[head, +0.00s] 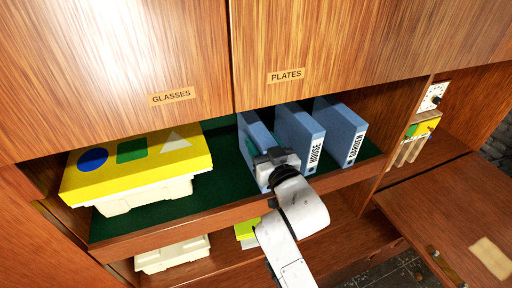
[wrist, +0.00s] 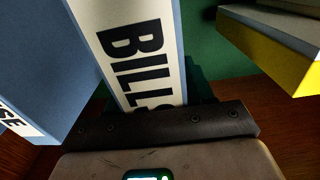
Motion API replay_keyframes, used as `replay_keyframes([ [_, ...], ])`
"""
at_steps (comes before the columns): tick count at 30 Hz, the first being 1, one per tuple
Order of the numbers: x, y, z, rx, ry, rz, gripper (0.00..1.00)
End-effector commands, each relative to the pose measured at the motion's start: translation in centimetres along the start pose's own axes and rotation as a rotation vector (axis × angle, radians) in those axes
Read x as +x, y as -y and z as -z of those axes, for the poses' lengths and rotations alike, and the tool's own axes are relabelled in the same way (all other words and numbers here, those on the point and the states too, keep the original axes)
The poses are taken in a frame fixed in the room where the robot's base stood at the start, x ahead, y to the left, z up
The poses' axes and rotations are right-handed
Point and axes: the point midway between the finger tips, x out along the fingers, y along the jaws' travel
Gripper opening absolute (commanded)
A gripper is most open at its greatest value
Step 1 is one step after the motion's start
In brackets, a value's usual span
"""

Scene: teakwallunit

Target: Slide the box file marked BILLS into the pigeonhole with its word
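The BILLS box file (head: 249,128) is blue and stands upright on the green-lined shelf, leftmost of three files in the head view. Its white spine (wrist: 140,45) with the word BILLS fills the middle of the wrist view. My gripper (head: 272,158) is at the front of this file and hides its spine in the head view. In the wrist view the dark gripper bar (wrist: 165,124) covers the end of the spine. The fingertips are hidden, so I cannot tell whether they grip the file. No pigeonhole marked BILLS shows.
The HOUSE file (head: 300,135) and GARDEN file (head: 341,128) stand to the right. A yellow shape board (head: 135,162) on a cream bin (head: 143,196) is to the left. Bare green shelf (head: 215,190) lies between. Cupboard doors labelled GLASSES (head: 172,96) and PLATES (head: 287,75) hang above.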

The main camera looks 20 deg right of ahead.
Motion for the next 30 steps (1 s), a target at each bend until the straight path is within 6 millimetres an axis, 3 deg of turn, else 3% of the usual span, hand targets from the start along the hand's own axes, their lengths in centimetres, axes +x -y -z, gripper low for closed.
replay_keyframes([
  [14, 0.0, 0.0, 0.0, 0.0, 0.0, 0.0, 0.06],
  [25, 0.0, 0.0, 0.7, 0.001, -0.004, 0.0, 0.06],
  [30, 0.0, 0.0, 2.9, 0.002, -0.009, -0.001, 0.06],
])
